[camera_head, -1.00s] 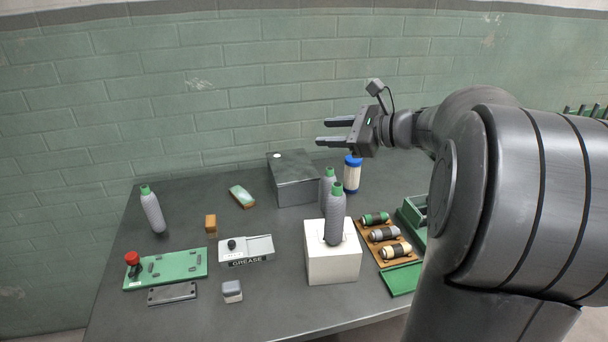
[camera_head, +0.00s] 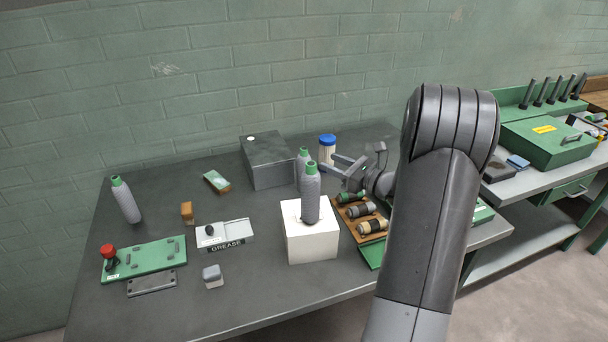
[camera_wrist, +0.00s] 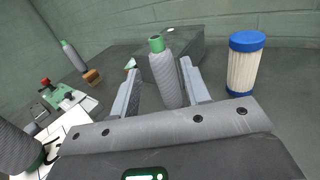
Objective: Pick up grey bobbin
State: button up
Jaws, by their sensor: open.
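Three grey bobbins with green tops stand on the table. One (camera_head: 311,200) is on a white block, another (camera_head: 303,158) stands just behind it, and the third (camera_head: 126,203) is at the far left. My gripper (camera_head: 327,161) is open and low over the table, reaching in from the right toward the rear bobbin. In the wrist view that bobbin (camera_wrist: 166,78) shows between the two open fingers (camera_wrist: 160,66), upright; I see no contact. The block's bobbin (camera_wrist: 17,148) is cut off at the left edge there.
A blue-capped white filter (camera_head: 327,150) stands close beside my gripper. A grey box (camera_head: 266,165) is behind the rear bobbin. The white block (camera_head: 312,245) stands in front. A wooden tray (camera_head: 347,221) with several spools lies at right. The table's front middle is clear.

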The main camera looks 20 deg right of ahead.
aim_at(304, 154)
jog(key=x, duration=1)
jog(key=shift+a+r, duration=0.2)
jog(key=shift+a, duration=0.05)
jog(key=shift+c, duration=0.4)
grip_shut()
